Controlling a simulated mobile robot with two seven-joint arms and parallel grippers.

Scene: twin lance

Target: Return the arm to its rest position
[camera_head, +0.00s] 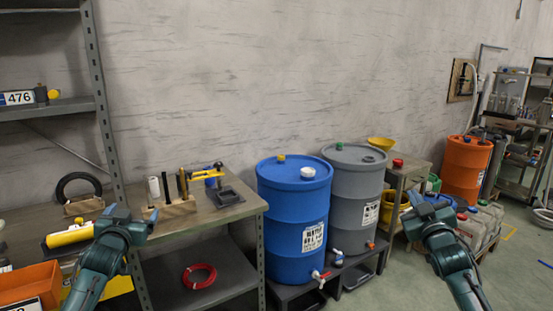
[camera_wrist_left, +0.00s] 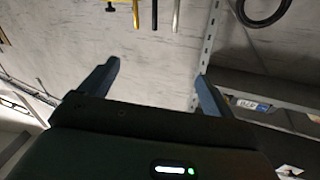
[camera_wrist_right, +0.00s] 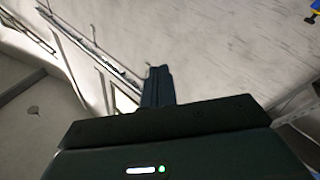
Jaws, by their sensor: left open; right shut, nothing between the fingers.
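My left gripper (camera_head: 126,222) is raised at the lower left of the head view, in front of the workbench. Its two fingers stand apart and empty in the left wrist view (camera_wrist_left: 150,88). My right gripper (camera_head: 427,210) is raised at the lower right of the head view, in front of the floor and the containers right of the drums. Its fingers are together with nothing between them in the right wrist view (camera_wrist_right: 158,86). Neither gripper holds anything.
A workbench (camera_head: 236,207) with a wooden tool block (camera_head: 172,208) stands left of centre. A blue drum (camera_head: 291,230) and a grey drum (camera_head: 355,195) stand on a low stand. Grey shelving (camera_head: 107,130) is at the left. Open floor (camera_head: 390,285) lies between the drums and my right arm.

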